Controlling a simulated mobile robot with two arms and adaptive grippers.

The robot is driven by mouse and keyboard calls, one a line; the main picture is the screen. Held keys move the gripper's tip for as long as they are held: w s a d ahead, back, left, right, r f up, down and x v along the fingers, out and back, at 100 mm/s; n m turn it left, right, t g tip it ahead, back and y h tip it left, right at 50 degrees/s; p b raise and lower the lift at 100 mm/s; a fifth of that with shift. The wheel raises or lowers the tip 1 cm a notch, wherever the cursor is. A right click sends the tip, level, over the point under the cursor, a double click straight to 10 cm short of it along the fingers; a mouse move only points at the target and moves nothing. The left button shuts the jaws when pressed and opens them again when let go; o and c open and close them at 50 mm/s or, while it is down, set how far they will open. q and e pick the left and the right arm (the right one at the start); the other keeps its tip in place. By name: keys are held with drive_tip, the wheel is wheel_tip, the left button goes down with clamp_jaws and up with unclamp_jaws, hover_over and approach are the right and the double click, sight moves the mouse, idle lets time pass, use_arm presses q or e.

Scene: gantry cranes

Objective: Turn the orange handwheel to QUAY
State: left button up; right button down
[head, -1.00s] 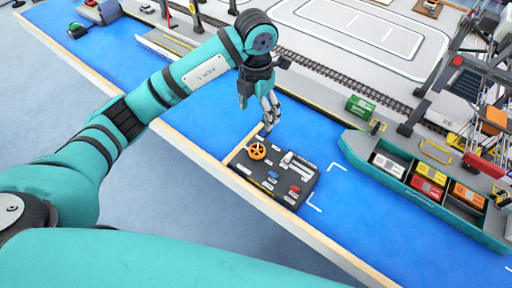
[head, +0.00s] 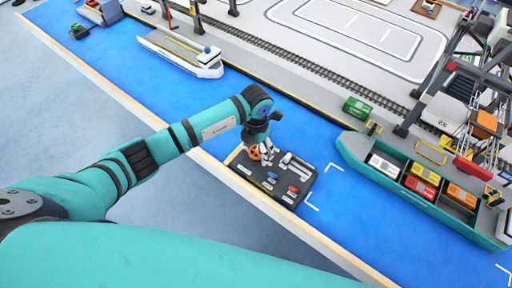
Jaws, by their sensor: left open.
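The orange handwheel (head: 253,153) sits at the upper left of a dark control panel (head: 262,186) near the edge of the blue table. My left gripper (head: 266,158) is open, with its fingers pointing down over the right side of the handwheel. The fingers hide part of the wheel. I cannot tell whether they touch it. The panel's labels, QUAY included, are too small to read. My right gripper is not in view.
The panel also carries a grey lever (head: 297,166) and red and blue switches. A teal ship (head: 420,205) with several containers lies to the right. Blue surface between panel and ship is clear.

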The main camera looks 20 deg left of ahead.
use_arm(q)
drive_tip(key=shift+f, duration=0.4)
drive_tip(key=shift+c, duration=0.4)
drive_tip(key=c, duration=1.1)
